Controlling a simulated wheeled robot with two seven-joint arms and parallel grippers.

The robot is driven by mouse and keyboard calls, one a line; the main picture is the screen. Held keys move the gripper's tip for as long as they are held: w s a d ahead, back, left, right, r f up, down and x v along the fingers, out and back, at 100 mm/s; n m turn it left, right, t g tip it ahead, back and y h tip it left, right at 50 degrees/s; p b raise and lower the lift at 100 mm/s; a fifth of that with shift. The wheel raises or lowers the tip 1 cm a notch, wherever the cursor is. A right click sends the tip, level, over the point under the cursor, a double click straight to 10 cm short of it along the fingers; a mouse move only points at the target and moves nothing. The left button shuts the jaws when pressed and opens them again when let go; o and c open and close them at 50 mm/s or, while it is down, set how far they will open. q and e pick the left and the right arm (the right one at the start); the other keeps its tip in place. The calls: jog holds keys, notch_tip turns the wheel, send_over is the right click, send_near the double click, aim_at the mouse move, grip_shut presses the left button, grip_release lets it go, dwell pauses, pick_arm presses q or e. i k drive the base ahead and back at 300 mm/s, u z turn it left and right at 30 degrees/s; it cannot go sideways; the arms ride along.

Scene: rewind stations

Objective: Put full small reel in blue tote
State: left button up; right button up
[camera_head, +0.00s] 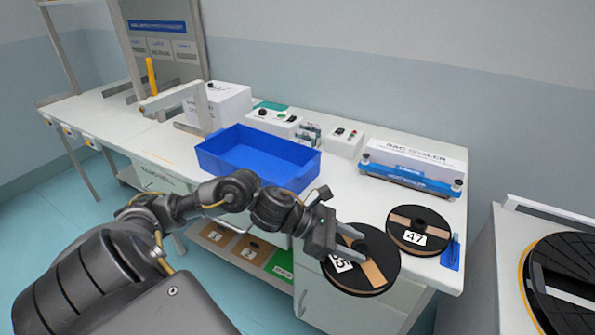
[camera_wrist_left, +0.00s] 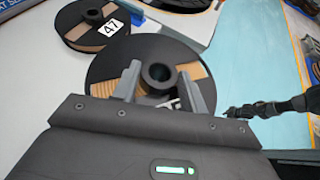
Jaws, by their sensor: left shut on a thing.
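A black reel with a brown winding and a white label, partly covered by my gripper, is at the front right of the bench; this near reel (camera_head: 378,262) also fills the middle of the left wrist view (camera_wrist_left: 112,62). My left gripper (camera_head: 350,240) is shut on it, with its fingers (camera_wrist_left: 160,85) either side of the hub. A second reel, labelled 47 (camera_head: 418,230), lies flat just behind it and shows at the upper left of the wrist view (camera_wrist_left: 85,28). The empty blue tote (camera_head: 257,180) stands mid-bench, left of the reels.
A bag sealer (camera_head: 412,165) stands at the back right, with control boxes (camera_head: 345,140) left of it. A small blue object (camera_head: 451,252) lies at the right edge. Bare bench lies between tote and reels. A large black reel (camera_head: 565,275) sits on a separate stand at far right.

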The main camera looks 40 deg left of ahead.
aim_at(278, 178)
jog(key=z, duration=2.15)
jog(key=k, duration=1.4)
jog(key=u, duration=2)
